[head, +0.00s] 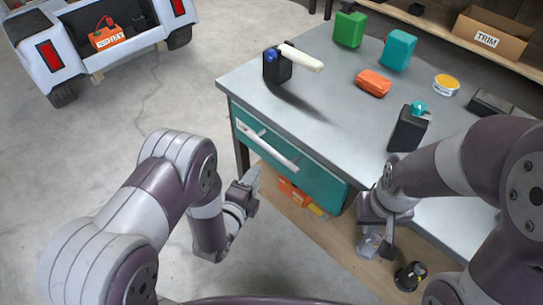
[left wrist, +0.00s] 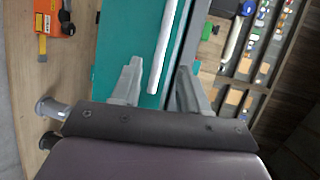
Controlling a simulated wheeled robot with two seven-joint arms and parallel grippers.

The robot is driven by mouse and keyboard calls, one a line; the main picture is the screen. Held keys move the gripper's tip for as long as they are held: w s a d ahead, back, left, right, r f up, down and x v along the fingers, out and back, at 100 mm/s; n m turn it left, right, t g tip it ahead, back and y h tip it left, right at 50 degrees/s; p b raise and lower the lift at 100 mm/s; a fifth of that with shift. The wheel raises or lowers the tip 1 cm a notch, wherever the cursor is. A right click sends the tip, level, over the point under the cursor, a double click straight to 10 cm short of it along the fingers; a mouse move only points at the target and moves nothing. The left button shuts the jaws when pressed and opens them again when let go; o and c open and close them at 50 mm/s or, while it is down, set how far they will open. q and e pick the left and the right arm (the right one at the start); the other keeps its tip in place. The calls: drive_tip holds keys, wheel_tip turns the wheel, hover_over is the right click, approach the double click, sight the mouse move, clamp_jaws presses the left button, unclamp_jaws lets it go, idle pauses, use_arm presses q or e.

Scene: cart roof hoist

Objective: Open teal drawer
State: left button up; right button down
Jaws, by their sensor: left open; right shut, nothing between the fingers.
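The teal drawer (head: 312,182) sits under the grey workbench top and looks shut, its front flush below the edge. A long white bar handle (head: 268,146) runs across its front. My left gripper (head: 252,178) is open in front of the drawer, a little below the handle in the head view. In the left wrist view the teal front (left wrist: 118,40) and the end of the white handle (left wrist: 164,50) show between and beyond the open fingers (left wrist: 160,85); the gripper appears apart from the handle. My right gripper (head: 370,243) is shut and empty, low at the bench's right front.
On the workbench (head: 330,100) stand a black device with a white bar (head: 300,58), an orange case (head: 373,83), a teal canister (head: 398,50) and a black bottle (head: 408,130). Orange items (head: 293,192) lie on the shelf below the drawer.

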sight(271, 149)
use_arm(q)
drive_tip(key=shift+m, duration=0.4)
drive_tip(key=b+x, duration=0.2)
drive_tip(key=x, duration=1)
drive_tip(key=shift+w+d, duration=0.1)
drive_tip(key=shift+w, duration=0.25)
drive_tip(key=shift+r, duration=0.1)
drive_tip(key=shift+c, duration=0.2)
clamp_jaws()
